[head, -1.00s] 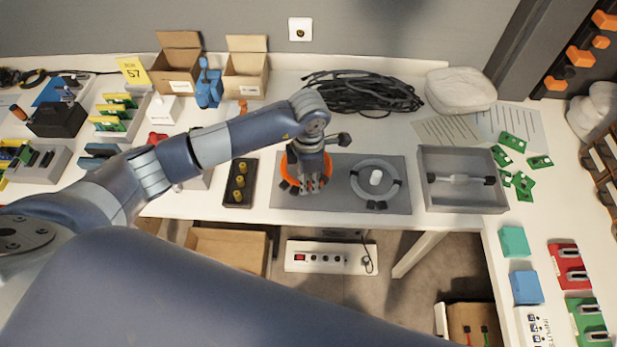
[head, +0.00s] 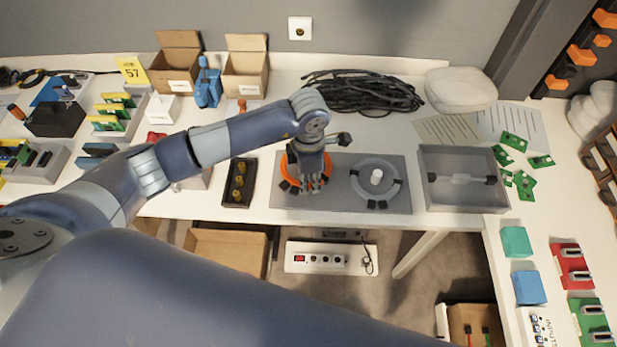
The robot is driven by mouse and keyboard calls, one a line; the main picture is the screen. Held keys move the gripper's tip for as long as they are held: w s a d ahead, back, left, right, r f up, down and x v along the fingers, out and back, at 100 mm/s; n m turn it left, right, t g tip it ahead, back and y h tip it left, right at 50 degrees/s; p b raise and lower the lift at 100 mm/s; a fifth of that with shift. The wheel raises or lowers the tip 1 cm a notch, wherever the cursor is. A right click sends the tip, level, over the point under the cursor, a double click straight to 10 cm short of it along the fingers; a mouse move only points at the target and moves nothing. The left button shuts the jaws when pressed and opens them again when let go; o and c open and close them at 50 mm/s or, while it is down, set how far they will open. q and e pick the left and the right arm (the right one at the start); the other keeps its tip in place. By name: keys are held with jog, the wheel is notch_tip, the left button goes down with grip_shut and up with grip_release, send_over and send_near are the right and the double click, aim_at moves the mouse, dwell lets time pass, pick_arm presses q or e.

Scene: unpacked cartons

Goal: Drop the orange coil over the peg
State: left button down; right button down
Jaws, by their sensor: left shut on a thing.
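The orange coil (head: 287,171) lies at the left part of the grey mat (head: 335,200), partly hidden by my left gripper (head: 313,189). The left gripper points down at the coil's right side and is shut on it. Whether the coil is lifted off the mat cannot be told. The white peg (head: 377,177) stands to the right on the mat, inside a grey ring (head: 358,189) with dark clips. The peg's top is bare, and the coil is apart from it. My right gripper is not in view.
A grey open tray (head: 464,199) holding a rod stands right of the mat. A black tray with yellow parts (head: 239,184) is left of it. A black cable bundle (head: 362,93) lies behind. Green boards (head: 514,142) lie at the right.

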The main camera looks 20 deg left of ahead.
aim_at(308, 196)
pick_arm(q)
jog(key=shift+f+b, duration=2.1)
jog(key=shift+f, duration=0.35)
jog(key=c, duration=1.3)
grip_release()
jog(key=shift+r, duration=0.1)
notch_tip(308, 196, up, 12)
